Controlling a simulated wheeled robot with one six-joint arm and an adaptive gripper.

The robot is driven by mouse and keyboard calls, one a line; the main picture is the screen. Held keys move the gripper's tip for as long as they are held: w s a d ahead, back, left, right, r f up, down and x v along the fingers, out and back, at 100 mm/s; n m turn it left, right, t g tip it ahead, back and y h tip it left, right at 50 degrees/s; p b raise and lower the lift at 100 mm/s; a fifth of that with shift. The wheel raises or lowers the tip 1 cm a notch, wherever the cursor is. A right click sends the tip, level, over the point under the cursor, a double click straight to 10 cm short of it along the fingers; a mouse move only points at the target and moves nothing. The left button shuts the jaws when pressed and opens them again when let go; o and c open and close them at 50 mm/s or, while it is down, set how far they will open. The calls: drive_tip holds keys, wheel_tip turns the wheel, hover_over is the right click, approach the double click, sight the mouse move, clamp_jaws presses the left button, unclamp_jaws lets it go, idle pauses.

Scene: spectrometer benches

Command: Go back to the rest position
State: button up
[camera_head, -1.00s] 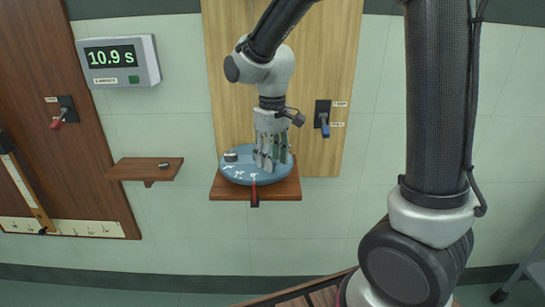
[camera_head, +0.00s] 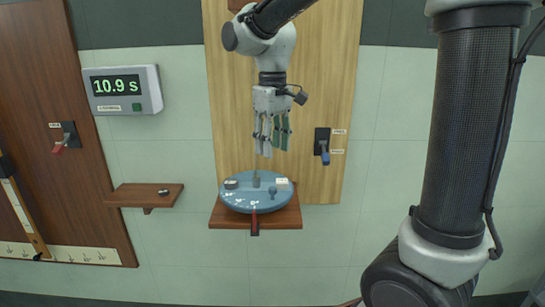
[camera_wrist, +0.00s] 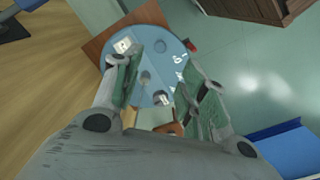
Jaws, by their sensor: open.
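My gripper (camera_head: 271,150) hangs pointing down in front of the wooden panel, above a round blue disc (camera_head: 237,203) on a small wooden shelf (camera_head: 289,217). Its fingers are apart with nothing between them. In the wrist view my gripper (camera_wrist: 163,85) is open, with green pads facing each other, and the blue disc (camera_wrist: 150,55) shows beyond the fingertips. Small items stand on the disc: a grey cylinder (camera_head: 256,181), a white block (camera_head: 282,182) and a dark round piece (camera_head: 231,184).
A red-handled lever (camera_head: 255,222) sticks out at the shelf's front. A blue-handled switch (camera_head: 323,147) is on the panel to the right. A timer (camera_head: 123,90) reads 10.9 s. A small shelf (camera_head: 137,195) at left holds a dark piece. A red-handled switch (camera_head: 63,140) is further left.

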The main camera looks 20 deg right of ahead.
drive_tip(key=shift+r, duration=0.1)
idle(0.3)
drive_tip(key=s+d+m+t, duration=0.4)
drive_tip(key=s+d, duration=1.1)
drive_tip(key=s, duration=0.4)
drive_tip(key=shift+d+f+m, duration=0.3)
drive_tip(key=shift+d+m, duration=0.1)
drive_tip(key=shift+m, duration=0.3)
idle(0.3)
